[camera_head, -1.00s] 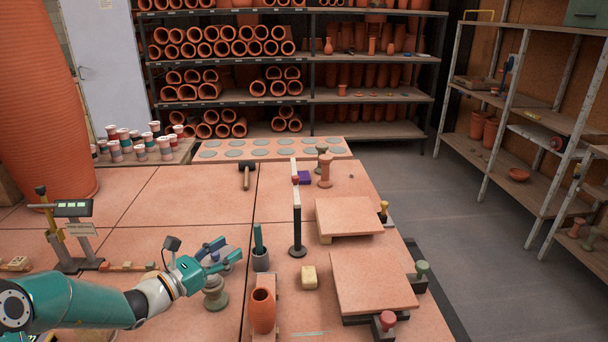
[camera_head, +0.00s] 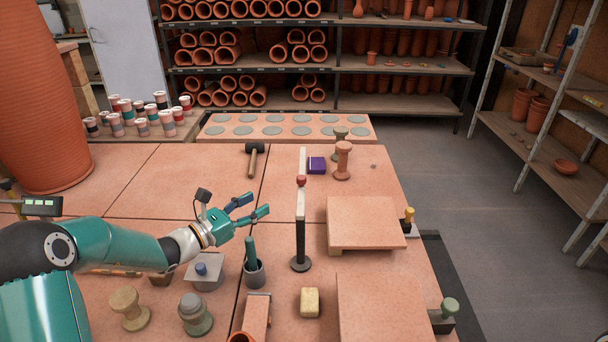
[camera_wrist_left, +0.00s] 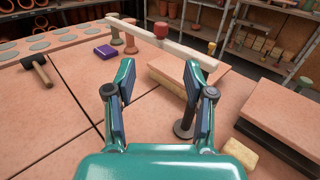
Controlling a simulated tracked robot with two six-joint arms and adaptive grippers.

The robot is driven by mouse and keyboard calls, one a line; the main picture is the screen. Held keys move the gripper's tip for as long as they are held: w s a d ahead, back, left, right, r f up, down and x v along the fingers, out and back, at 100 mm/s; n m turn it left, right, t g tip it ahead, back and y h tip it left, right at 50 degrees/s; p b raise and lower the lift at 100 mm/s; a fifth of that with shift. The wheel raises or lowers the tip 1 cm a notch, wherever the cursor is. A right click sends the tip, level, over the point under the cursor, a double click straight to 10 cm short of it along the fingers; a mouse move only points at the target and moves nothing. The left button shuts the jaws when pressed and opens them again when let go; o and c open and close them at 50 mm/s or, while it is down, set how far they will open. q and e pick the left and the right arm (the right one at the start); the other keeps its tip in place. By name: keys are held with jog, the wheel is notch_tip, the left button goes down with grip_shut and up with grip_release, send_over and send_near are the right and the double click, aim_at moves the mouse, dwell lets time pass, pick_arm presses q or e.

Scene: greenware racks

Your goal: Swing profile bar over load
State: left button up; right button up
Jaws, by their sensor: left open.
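The profile bar (camera_head: 300,206) is a pale narrow bar with a red knob (camera_head: 301,181) on top, carried on a dark upright post (camera_head: 300,240) with a round base. It points away from me. In the left wrist view the bar (camera_wrist_left: 190,54) crosses beyond my fingers, with the post behind the right finger. My left gripper (camera_head: 260,205) is open and empty, left of the bar and apart from it; its spread fingers also show in the left wrist view (camera_wrist_left: 159,75). I cannot tell which thing is the load. My right gripper is out of view.
Raised slabs (camera_head: 362,220) (camera_head: 385,305) lie right of the post. A cup with a green tool (camera_head: 253,272), a yellow block (camera_head: 310,301) and spools (camera_head: 195,314) stand nearer me. A mallet (camera_head: 254,160) and a purple block (camera_head: 317,164) lie farther back.

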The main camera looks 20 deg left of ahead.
aim_at(301, 176)
pick_arm(q)
jog(key=p+x, duration=0.3)
jog(key=x, duration=1.3)
grip_shut()
jog(key=shift+d, duration=0.25)
jog(key=shift+a, duration=0.15)
jog(key=shift+f, duration=0.1)
jog(key=shift+a+y+b, duration=0.2)
jog(key=shift+y+b, duration=0.1)
jog(key=shift+b, duration=0.15)
